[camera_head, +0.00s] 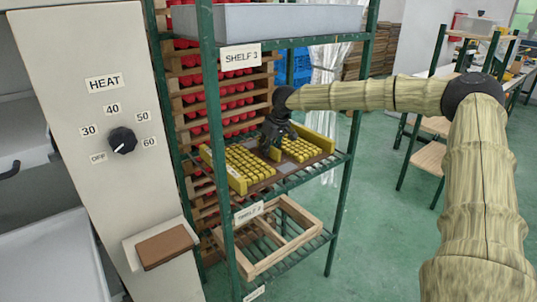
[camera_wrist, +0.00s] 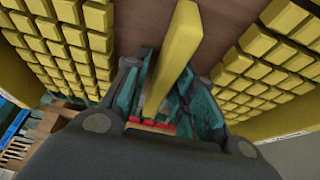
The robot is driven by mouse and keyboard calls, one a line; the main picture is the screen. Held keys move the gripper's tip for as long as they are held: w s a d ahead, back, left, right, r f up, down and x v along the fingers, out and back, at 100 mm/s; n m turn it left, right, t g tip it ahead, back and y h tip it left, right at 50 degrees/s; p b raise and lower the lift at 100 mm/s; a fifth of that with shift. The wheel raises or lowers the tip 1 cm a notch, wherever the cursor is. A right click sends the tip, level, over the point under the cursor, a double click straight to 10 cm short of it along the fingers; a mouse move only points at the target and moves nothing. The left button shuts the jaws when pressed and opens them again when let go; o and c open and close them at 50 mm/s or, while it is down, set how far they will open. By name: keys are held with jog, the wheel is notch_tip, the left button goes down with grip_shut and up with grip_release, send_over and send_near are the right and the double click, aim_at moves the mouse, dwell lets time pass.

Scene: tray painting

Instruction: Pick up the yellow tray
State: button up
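The yellow tray (camera_head: 236,178) sits on the middle shelf of the green rack. It has yellow end walls, a brown base and rows of yellow blocks on both sides of a central yellow bar. My gripper (camera_head: 277,140) is at the tray's middle, pointing down from above. In the wrist view the yellow bar (camera_wrist: 180,45) runs between the fingers of my gripper (camera_wrist: 168,85), slanted relative to them. I cannot tell whether both fingers press on the bar. The bar's lower part is hidden by the fingers.
The upper shelf (camera_head: 300,42) with a grey bin (camera_head: 280,20) is above the tray. A wooden crate frame (camera_head: 265,262) lies on the shelf below. Green posts (camera_head: 216,120) stand at the rack's corners. A heat cabinet (camera_head: 90,50) is at left; open floor (camera_head: 380,240) lies at right.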

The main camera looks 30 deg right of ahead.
grip_shut()
jog(key=shift+r, duration=0.1)
notch_tip(320, 180, up, 10)
jog(key=shift+f+p, duration=0.1)
jog(key=shift+p, duration=0.45)
